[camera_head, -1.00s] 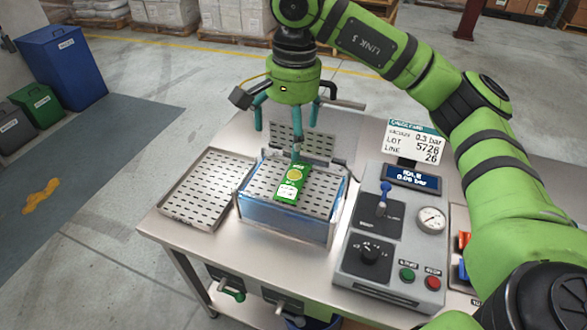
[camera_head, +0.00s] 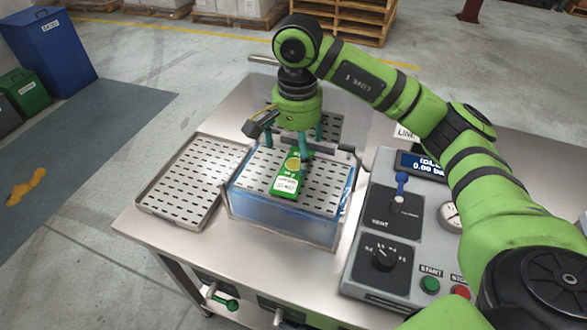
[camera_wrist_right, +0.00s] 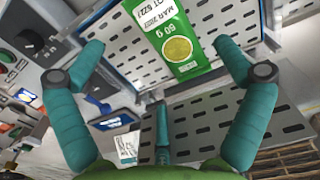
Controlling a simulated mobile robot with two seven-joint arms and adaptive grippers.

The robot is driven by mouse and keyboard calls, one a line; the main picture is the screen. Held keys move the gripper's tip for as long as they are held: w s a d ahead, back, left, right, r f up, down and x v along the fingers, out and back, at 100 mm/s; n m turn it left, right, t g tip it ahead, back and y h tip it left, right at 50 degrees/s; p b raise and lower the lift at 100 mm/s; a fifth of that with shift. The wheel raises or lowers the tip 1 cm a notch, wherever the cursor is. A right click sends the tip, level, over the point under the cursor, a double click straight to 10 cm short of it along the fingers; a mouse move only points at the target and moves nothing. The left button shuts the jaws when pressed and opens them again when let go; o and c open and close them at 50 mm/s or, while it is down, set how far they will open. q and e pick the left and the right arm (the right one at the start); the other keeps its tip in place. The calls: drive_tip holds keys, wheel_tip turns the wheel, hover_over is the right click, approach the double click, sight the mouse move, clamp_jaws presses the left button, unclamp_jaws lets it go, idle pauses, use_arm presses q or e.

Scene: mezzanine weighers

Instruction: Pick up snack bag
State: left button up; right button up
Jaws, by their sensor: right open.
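The green snack bag (camera_head: 288,178) lies on the perforated plate on top of the clear blue tank (camera_head: 285,217). Its far end is partly hidden by a finger of my right gripper (camera_head: 296,143) in the head view. In the right wrist view the snack bag (camera_wrist_right: 172,38) is at the top centre, its upper part cut off by the frame edge. I cannot tell whether a finger touches the bag. My left gripper is not in view.
A perforated tray (camera_head: 193,182) lies left of the tank on the steel table (camera_head: 150,226). A grey control panel (camera_head: 400,225) with a blue lever, knob and buttons stands to the right. Bins and pallets are beyond the table.

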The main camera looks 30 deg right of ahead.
sight(297, 172)
drive_tip(key=shift+f, duration=0.7)
drive_tip(key=shift+f+p, duration=0.35)
wheel_tip(297, 172, down, 5)
drive_tip(key=shift+r+p, duration=0.2)
drive_tip(key=shift+p, duration=0.7)
drive_tip(key=shift+f, duration=0.4)
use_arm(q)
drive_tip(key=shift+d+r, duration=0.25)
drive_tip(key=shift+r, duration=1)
use_arm(e)
drive_tip(key=c, duration=1)
